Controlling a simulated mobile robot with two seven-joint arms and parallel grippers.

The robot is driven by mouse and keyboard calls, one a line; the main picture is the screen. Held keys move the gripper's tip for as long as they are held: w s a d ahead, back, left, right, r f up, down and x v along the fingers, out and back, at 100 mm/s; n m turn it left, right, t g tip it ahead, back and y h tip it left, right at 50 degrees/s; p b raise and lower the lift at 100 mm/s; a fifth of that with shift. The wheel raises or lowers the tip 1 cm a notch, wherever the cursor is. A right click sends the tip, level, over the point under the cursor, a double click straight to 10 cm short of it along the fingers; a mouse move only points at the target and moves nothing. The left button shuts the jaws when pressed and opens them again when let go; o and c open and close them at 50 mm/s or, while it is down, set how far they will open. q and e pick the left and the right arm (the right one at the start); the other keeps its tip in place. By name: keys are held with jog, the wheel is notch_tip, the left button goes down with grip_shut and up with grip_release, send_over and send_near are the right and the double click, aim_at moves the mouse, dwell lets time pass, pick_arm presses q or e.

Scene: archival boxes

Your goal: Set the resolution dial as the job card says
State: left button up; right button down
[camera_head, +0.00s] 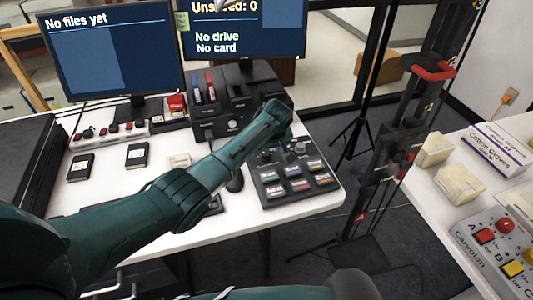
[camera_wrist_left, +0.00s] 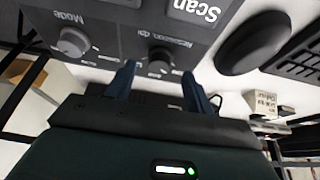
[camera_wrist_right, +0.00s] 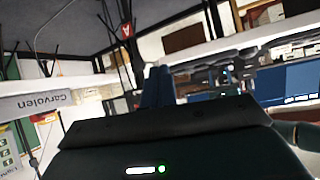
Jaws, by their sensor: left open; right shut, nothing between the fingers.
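The scanner control panel (camera_head: 295,180) lies at the right end of the white table. The resolution dial (camera_wrist_left: 160,60) is a dark grey knob with its label upside down in the left wrist view. My left gripper (camera_wrist_left: 158,85) is open, with one finger on either side of this dial in the picture; I cannot tell whether they touch it. The arm partly covers this corner of the panel in the head view. The mode dial (camera_wrist_left: 74,41) is beside it. My right gripper (camera_wrist_right: 157,86) is shut and empty, away from the panel. I cannot identify a job card.
Two monitors (camera_head: 112,50) (camera_head: 228,28) stand at the back. A black drive unit (camera_head: 236,98) is behind the panel. A mouse (camera_wrist_left: 252,42) lies near it. A second table (camera_head: 420,185) at the right holds a Carvolen button box (camera_head: 500,250).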

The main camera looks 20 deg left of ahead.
aim_at(266, 155)
pick_arm(q)
jog(key=shift+b+x, duration=0.3)
jog(key=shift+x, duration=0.65)
jog(key=shift+w+f, duration=0.15)
jog(key=shift+f, duration=0.2)
pick_arm(e)
jog(key=shift+w+a+r, duration=0.1)
jog(key=shift+w+a, duration=0.1)
jog(key=shift+w, duration=0.1)
pick_arm(q)
jog(key=c, duration=1)
jog(key=shift+o, duration=0.2)
